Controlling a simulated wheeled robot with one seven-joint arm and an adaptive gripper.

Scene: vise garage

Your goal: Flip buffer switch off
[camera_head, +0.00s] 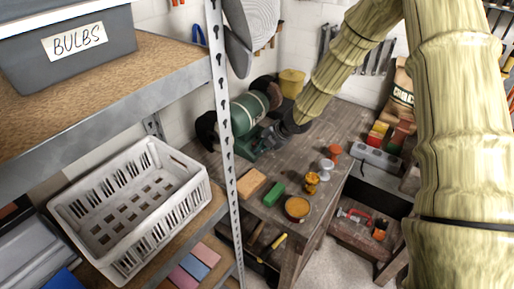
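The buffer (247,108), a green machine with a round dark wheel at each end, stands at the back left of the wooden workbench (225,165). Its switch cannot be made out; the front right of its base is partly covered by my arm's end. My gripper (270,139) is small and dark at the end of my arm, close to the buffer's base on the right. I cannot tell whether it touches the buffer, or whether its fingers are open or shut.
A metal shelf post (226,120) rises left of the bench. A white crate (135,205) and a grey BULBS box (80,48) sit on shelves.

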